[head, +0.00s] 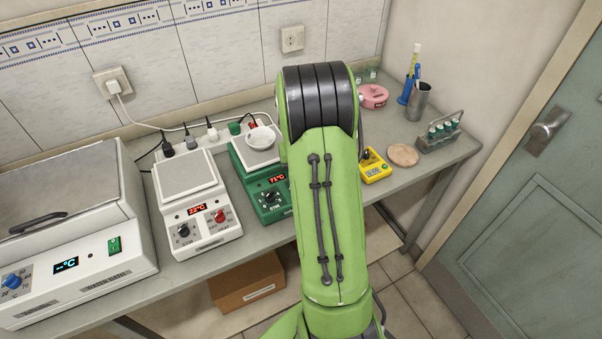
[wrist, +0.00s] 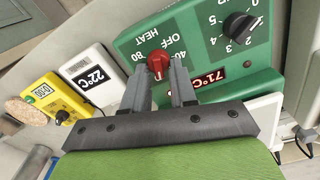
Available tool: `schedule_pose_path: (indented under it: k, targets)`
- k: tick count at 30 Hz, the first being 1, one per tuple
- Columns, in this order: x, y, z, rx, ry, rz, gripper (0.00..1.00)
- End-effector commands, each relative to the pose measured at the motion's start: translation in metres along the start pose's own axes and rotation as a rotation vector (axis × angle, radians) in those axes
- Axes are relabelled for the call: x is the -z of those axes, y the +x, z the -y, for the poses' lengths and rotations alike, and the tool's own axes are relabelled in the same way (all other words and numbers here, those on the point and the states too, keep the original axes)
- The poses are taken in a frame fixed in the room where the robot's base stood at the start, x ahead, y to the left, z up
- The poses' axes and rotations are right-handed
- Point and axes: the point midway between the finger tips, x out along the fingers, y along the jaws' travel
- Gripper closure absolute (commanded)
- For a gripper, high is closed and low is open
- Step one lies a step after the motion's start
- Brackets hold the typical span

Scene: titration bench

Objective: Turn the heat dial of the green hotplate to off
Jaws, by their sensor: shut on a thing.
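The green hotplate (head: 262,165) stands on the bench, partly covered by my arm in the head view. Its front panel (wrist: 215,60) shows upside down in the wrist view, with a red 71°C display (wrist: 208,78). The red heat dial (wrist: 158,60) sits below the word HEAT, with OFF, 40 and 80 printed around it. My gripper (wrist: 160,69) is shut on this dial, one finger on each side. The dial's pointer direction is too small to tell. My gripper and the heat dial are hidden behind my arm in the head view.
A black stir dial (wrist: 240,26) is on the same panel. A white dish (head: 262,138) rests on the hotplate. A white hotplate (head: 187,180) reading 22°C stands left. A white thermometer box (wrist: 92,76) and yellow timer (head: 374,168) are near. A tube rack (head: 438,138) stands right.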

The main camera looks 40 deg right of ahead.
Motion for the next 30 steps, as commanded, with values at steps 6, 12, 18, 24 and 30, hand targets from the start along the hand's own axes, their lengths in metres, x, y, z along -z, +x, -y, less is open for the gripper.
schedule_pose_path:
  k: [6,12,18,24,30]
  targets:
    - [0.0011,-0.0014,0.0020,-0.001,-0.206,-0.005,1.00]
    - [0.0008,-0.0013,0.0034,-0.002,-0.395,-0.006,1.00]
    - [0.0001,-0.0012,0.0050,-0.002,-0.585,-0.006,1.00]
    - [-0.0009,-0.0012,0.0063,-0.003,-0.776,-0.006,1.00]
    - [-0.0022,-0.0010,0.0071,-0.003,-0.965,-0.006,1.00]
